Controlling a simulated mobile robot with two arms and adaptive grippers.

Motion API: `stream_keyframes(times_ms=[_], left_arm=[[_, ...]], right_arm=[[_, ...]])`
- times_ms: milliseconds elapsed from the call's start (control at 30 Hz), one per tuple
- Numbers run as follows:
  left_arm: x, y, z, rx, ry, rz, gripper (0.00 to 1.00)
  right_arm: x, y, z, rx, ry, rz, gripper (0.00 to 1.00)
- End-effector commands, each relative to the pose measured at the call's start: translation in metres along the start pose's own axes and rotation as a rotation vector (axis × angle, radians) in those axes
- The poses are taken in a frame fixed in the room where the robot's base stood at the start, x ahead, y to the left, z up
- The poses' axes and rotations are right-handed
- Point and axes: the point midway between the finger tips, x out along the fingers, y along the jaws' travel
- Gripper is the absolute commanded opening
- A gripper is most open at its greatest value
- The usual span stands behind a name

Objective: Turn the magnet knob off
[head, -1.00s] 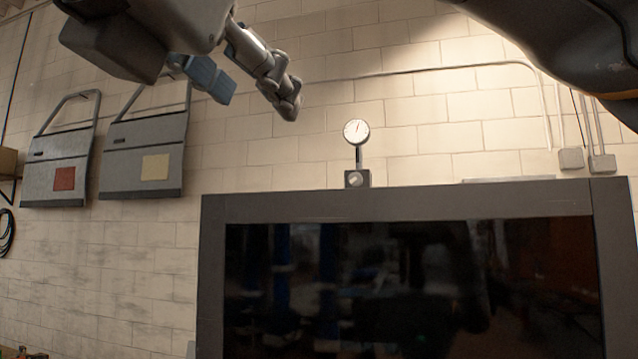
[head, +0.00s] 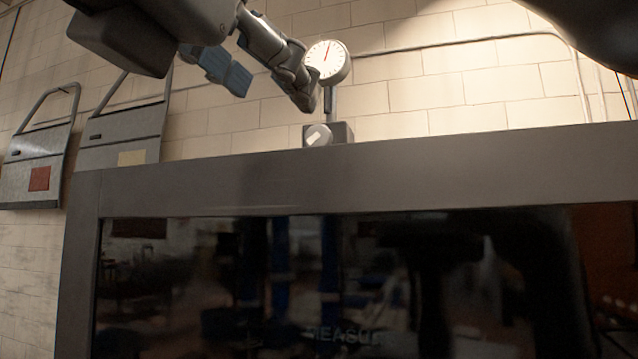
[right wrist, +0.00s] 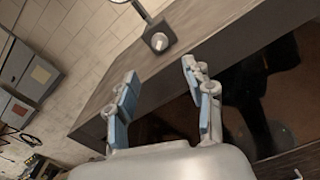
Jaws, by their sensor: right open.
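The magnet knob (head: 318,135) is a round knob with a pale bar tilted up to the right. It sits on the front of a small dark magnet base (head: 342,131) on top of the frame bench. A round white dial gauge (head: 327,62) stands on a post above it. My left gripper is not in view.
The grey frame (head: 400,180) with a dark glossy panel (head: 330,280) fills the lower head view. Two grey door panels (head: 40,165) hang on the brick wall (head: 450,90) at left. The frame's top beside the base looks clear.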

Motion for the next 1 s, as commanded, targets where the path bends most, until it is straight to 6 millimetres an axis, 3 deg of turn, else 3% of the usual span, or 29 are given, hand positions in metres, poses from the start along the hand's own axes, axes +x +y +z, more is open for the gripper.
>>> stream_keyframes(times_ms=[167, 267, 700, 1000], left_arm=[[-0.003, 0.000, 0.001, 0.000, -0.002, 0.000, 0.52], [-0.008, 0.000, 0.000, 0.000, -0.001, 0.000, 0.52], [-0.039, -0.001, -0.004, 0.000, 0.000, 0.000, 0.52], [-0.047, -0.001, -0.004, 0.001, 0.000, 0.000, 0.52]], right_arm=[[0.008, 0.000, 0.001, 0.000, 0.000, -0.001, 0.52], [0.024, 0.000, 0.002, -0.001, 0.002, -0.003, 0.52], [0.112, 0.001, 0.003, -0.001, 0.003, -0.002, 0.52], [0.137, 0.000, 0.000, 0.000, 0.000, 0.001, 0.52]])
